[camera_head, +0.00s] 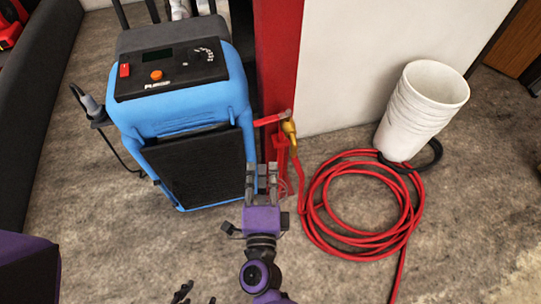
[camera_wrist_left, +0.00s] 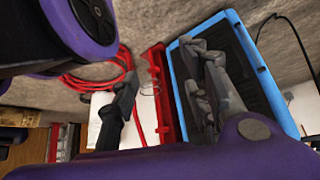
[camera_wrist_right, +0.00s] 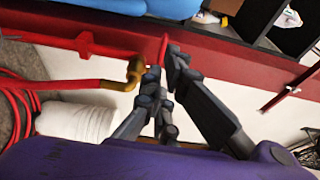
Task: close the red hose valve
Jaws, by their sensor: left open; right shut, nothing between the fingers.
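The hose valve has a brass body (camera_head: 289,129) and a red lever (camera_head: 268,119) that points left from it, in front of the red post. In the right wrist view the brass body (camera_wrist_right: 135,69) is left of the fingertips, and the red lever (camera_wrist_right: 164,47) is close to them. My right gripper (camera_head: 262,172) is shut and empty, below the lever in the head view; contact cannot be told. My left gripper (camera_head: 192,296) is at the bottom edge, mostly cut off. It shows open and empty in the left wrist view (camera_wrist_left: 167,68).
A blue machine (camera_head: 190,108) with a black front panel stands left of the red post (camera_head: 278,60). A coiled red hose (camera_head: 315,215) lies on the floor to the right, beside stacked white buckets (camera_head: 420,110).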

